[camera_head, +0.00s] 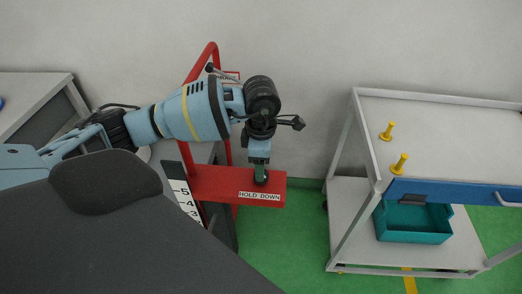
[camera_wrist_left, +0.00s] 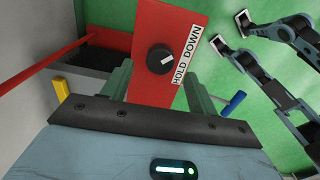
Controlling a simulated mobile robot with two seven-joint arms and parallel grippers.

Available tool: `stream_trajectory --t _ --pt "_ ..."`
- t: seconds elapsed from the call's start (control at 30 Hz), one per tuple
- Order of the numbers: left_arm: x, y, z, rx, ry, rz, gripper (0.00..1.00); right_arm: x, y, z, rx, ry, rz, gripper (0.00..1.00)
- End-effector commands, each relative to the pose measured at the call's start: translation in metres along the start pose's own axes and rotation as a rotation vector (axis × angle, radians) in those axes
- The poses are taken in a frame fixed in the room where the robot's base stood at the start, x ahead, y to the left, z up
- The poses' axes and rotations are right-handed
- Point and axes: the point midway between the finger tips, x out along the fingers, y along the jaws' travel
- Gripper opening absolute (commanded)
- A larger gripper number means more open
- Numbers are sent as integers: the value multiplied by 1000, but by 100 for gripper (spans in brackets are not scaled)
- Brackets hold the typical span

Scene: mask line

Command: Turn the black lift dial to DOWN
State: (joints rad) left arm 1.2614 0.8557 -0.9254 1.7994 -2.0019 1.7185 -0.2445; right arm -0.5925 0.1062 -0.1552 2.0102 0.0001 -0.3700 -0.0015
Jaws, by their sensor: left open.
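The black lift dial (camera_wrist_left: 159,60) sits on a red panel (camera_wrist_left: 153,20) in the left wrist view. Its white mark points right and slightly up, toward the label "HOLD DOWN" (camera_wrist_left: 187,53); I cannot tell exactly which word it meets. My left gripper (camera_wrist_left: 157,80) is open, with one green finger on each side of the dial's near side. In the head view the left gripper (camera_head: 260,176) points down over the red panel (camera_head: 213,183) and hides most of the dial. I cannot tell whether the fingers touch the panel.
A red tubular frame (camera_head: 211,52) rises behind the panel, with a numbered scale (camera_head: 183,199) in front. At right stands a trolley (camera_head: 450,130) with yellow pegs (camera_head: 399,163) and a teal bin (camera_head: 413,238).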

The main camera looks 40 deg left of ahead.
Motion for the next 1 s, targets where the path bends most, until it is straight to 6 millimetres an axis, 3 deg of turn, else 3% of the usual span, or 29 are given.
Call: stream_trajectory --t 0.1,0.3,1.0 --pt "-19 0 0 1 -3 3 59 0 0 0 0 1 0 44" --pt "-35 0 0 1 -1 0 59 0 0 0 0 1 0 44" --pt "-37 0 0 0 -1 0 59 0 0 -1 -1 2 0 44"
